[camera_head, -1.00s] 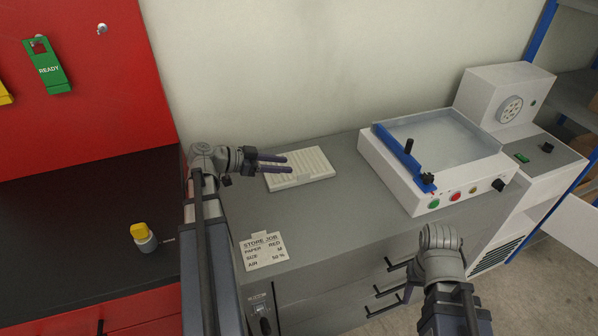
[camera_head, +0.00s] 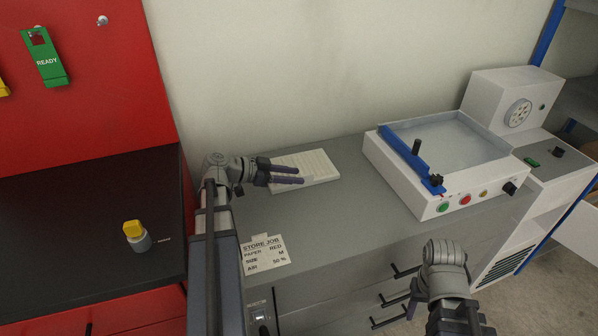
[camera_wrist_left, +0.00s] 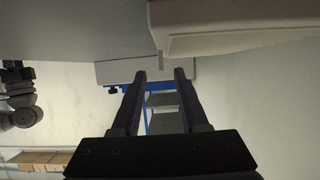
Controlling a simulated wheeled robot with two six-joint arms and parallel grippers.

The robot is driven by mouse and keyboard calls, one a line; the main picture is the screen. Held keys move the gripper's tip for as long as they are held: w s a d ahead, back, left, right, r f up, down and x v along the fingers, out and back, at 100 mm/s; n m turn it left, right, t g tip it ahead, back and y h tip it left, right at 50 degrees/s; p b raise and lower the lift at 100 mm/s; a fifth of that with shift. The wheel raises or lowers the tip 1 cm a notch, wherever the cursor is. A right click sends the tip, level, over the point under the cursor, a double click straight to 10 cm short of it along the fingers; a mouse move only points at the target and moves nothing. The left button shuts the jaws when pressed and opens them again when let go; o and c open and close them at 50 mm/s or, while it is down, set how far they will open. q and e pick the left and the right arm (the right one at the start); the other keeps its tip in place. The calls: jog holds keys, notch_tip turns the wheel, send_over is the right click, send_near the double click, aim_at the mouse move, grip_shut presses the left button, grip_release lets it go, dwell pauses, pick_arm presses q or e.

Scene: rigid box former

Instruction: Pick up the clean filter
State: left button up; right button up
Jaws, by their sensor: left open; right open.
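A flat white ribbed panel, which looks like the clean filter (camera_head: 322,165), lies on the grey counter near the back wall. My left gripper (camera_head: 302,174) is open, its two dark fingers pointing right and overlapping the panel's left part in the head view. In the left wrist view, the fingers (camera_wrist_left: 160,75) are apart with nothing held. There, a white block with a small tab, apparently the filter (camera_wrist_left: 230,28), is above and right of the fingertips. I cannot tell whether they touch.
A white box machine (camera_head: 450,180) with a blue bar and buttons stands on the counter's right. A job card (camera_head: 264,255) is at the front edge. A yellow-capped knob (camera_head: 135,232) stands on the black worktop at left. Mid-counter is clear.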

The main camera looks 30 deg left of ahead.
aim_at(307, 177)
pick_arm(q)
jog(key=b+x, duration=0.2)
jog(key=x, duration=0.3)
jog(key=shift+w+a+f, duration=0.1)
jog(key=shift+c, duration=0.4)
grip_shut()
dwell(0.9)
